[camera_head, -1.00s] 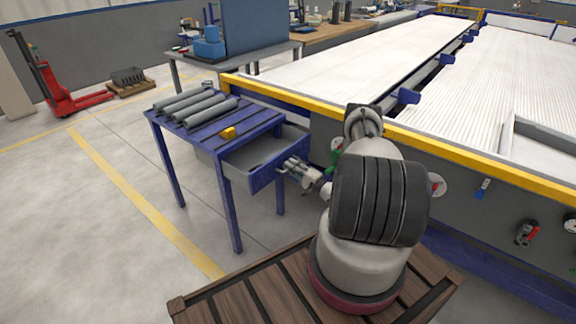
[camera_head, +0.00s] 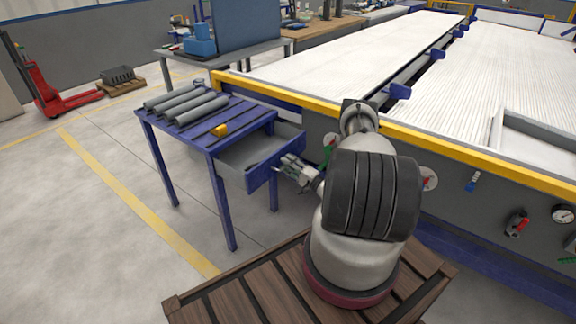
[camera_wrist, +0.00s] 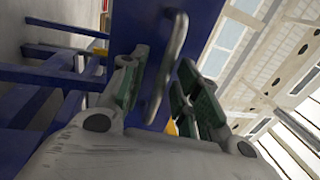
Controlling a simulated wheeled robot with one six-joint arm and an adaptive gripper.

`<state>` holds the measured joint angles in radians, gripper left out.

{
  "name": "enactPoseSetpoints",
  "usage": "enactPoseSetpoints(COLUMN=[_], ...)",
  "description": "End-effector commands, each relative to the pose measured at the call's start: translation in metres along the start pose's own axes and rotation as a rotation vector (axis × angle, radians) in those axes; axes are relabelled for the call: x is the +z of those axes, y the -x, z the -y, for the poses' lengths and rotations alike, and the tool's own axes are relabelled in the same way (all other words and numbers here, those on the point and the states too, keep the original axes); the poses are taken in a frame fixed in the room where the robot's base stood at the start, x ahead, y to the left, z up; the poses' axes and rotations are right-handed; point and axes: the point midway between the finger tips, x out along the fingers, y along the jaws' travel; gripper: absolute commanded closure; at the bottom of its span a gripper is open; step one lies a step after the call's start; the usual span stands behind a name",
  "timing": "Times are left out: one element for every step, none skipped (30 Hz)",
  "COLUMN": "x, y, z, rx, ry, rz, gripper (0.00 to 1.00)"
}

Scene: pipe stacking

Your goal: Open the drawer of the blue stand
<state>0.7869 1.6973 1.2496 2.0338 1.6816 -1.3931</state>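The blue stand (camera_head: 206,139) stands left of my arm. Its drawer (camera_head: 262,168) is pulled out, and its grey inside shows empty from above. My gripper (camera_head: 284,166) is at the drawer's blue front. In the wrist view, the metal bar handle (camera_wrist: 170,60) on the blue drawer front lies between the two green-padded fingers of my gripper (camera_wrist: 160,88). The fingers are apart, with gaps beside the handle, so the gripper looks open around it. Whether a finger touches the handle cannot be told.
Several grey pipes (camera_head: 187,106) and a small yellow block (camera_head: 219,131) lie on the stand's top. A long conveyor table with a yellow edge (camera_head: 430,146) runs close behind and right of the drawer. Floor (camera_head: 60,215) is free to the left.

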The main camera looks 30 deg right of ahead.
Motion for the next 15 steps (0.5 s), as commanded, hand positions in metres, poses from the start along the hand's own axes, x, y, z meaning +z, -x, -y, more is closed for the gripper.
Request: enactPoseSetpoints(x=[0.0, 0.0, 0.0, 0.0, -0.001, -0.001, -0.001, -0.001, -0.001, -0.001, -0.001, -0.001, -0.001, -0.002, -0.001], y=[0.0, 0.0, 0.001, 0.003, 0.005, 0.009, 0.013, 0.018, 0.026, 0.032, 0.04, 0.049, 0.056, 0.063, 0.072], z=[0.0, 0.0, 0.0, 0.0, 0.0, 0.0, 0.0, 0.0, 0.0, 0.0, 0.0, 0.0, 0.0, 0.0, -0.001], rx=[0.0, 0.0, 0.0, 0.0, 0.0, 0.0, 0.001, 0.001, 0.0, 0.0, 0.0, 0.0, 0.0, 0.001, 0.001], ry=[0.0, 0.0, 0.0, 0.0, 0.0, 0.0, -0.001, -0.001, -0.001, -0.001, -0.001, -0.001, -0.001, -0.001, -0.002], rz=[0.0, 0.0, 0.0, -0.001, -0.001, -0.002, -0.002, -0.002, -0.004, -0.003, -0.004, -0.005, -0.004, -0.005, -0.004], gripper=[0.68, 0.68, 0.68, 0.68, 0.68, 0.68, 0.68, 0.68, 0.68, 0.68, 0.68, 0.68, 0.68, 0.68, 0.68])
